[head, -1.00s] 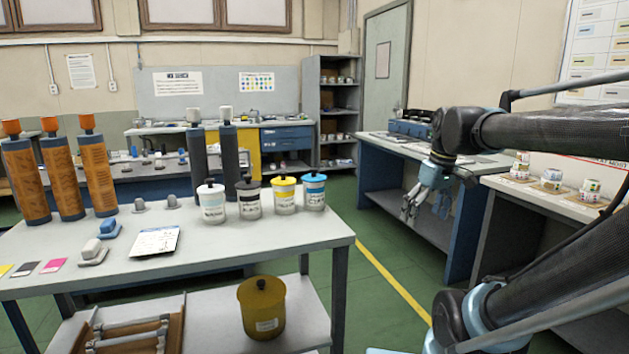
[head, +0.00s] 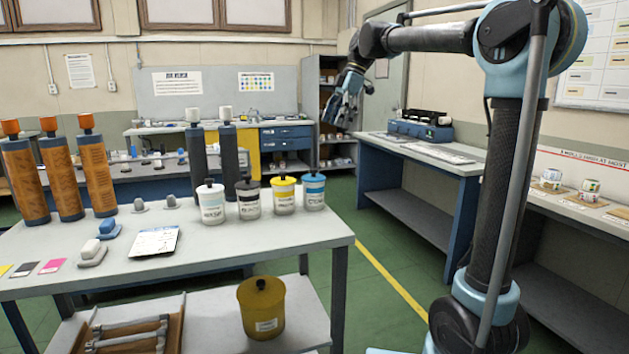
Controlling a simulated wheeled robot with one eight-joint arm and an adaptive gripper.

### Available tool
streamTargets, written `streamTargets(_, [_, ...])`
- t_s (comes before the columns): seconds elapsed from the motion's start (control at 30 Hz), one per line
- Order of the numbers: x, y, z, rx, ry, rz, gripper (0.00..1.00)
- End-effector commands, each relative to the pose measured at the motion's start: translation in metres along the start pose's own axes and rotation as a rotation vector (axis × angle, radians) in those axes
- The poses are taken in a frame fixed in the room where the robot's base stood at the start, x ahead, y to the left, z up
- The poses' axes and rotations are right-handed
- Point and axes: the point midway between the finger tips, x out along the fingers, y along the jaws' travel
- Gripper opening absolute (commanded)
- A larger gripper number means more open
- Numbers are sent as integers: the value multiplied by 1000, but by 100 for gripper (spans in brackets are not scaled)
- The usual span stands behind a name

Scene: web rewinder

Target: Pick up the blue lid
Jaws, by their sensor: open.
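A white jar with a blue lid (head: 314,177) stands upright at the right end of the row of jars on the near table. The blue lid sits on top of the jar and has a dark knob. My gripper (head: 340,114) is open and empty, pointing down, in the air above and to the right of the blue lid. It is clearly apart from the lid. The fingertips are small in this view.
Jars with a yellow lid (head: 283,180), a black lid (head: 248,185) and a white lid (head: 210,188) stand left of it. Two dark cylinders (head: 229,160) rise behind. A mustard pot (head: 262,310) is on the lower shelf. The floor right of the near table is clear.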

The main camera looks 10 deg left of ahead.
Motion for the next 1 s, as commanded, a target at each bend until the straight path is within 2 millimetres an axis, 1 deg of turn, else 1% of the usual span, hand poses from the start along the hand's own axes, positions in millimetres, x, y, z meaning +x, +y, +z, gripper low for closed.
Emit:
streamTargets(0.03, [0,4,-5,-21,4,-5,88])
streamTargets(0.17, [5,8,-10,-49,10,-10,88])
streamTargets(0.27, [18,8,-10,-51,10,-10,88])
streamTargets(0.73, [100,6,-11,-49,9,-10,88])
streamTargets(0.9, [117,6,-10,-47,9,-9,88])
streamTargets(1.0, [121,6,-10,-47,9,-9,88])
